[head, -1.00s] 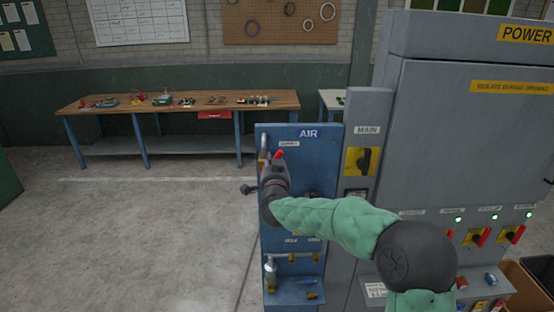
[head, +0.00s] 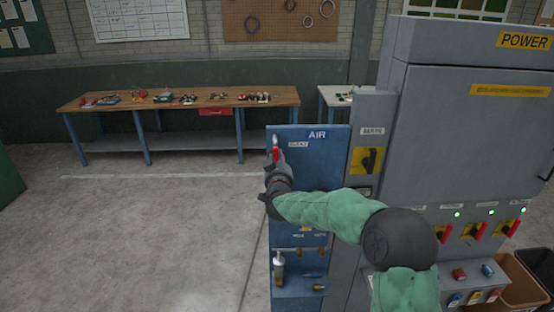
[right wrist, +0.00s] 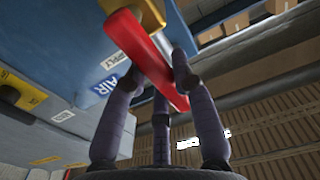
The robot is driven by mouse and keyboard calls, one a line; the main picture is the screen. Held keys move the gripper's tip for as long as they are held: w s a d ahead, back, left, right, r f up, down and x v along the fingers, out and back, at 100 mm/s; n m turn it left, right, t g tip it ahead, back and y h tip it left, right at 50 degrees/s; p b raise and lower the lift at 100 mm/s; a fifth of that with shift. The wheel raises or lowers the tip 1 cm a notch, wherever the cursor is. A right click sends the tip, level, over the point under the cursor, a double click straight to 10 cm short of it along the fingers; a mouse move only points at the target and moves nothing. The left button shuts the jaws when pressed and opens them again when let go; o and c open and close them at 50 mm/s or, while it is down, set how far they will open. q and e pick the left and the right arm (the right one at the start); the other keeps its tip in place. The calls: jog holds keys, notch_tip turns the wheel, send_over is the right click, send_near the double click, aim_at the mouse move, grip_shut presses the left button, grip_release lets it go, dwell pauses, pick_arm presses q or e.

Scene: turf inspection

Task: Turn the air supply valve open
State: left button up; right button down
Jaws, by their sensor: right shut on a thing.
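The blue AIR panel (head: 325,165) stands in the middle of the head view, with a small supply label near its top. The red valve handle (head: 276,153) shows at its upper left edge, pointing roughly up. My right gripper (head: 277,166) is at this handle, and my green-sleeved arm covers the panel's middle. In the right wrist view the red handle (right wrist: 148,55) runs from a yellow fitting (right wrist: 148,12) between the dark fingers of my right gripper (right wrist: 157,78), which is shut on it. My left gripper is not in view.
A grey POWER cabinet (head: 475,130) with red-handled switches stands close on the right. A MAIN switch (head: 367,160) sits beside the panel. A small shelf (head: 300,292) holds fittings below. A wooden workbench (head: 180,98) stands behind. The floor on the left is clear.

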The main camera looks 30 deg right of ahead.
jog(key=shift+a+f, duration=0.1)
jog(key=shift+f, duration=0.05)
jog(key=c, duration=1)
grip_release()
jog(key=v, duration=1.2)
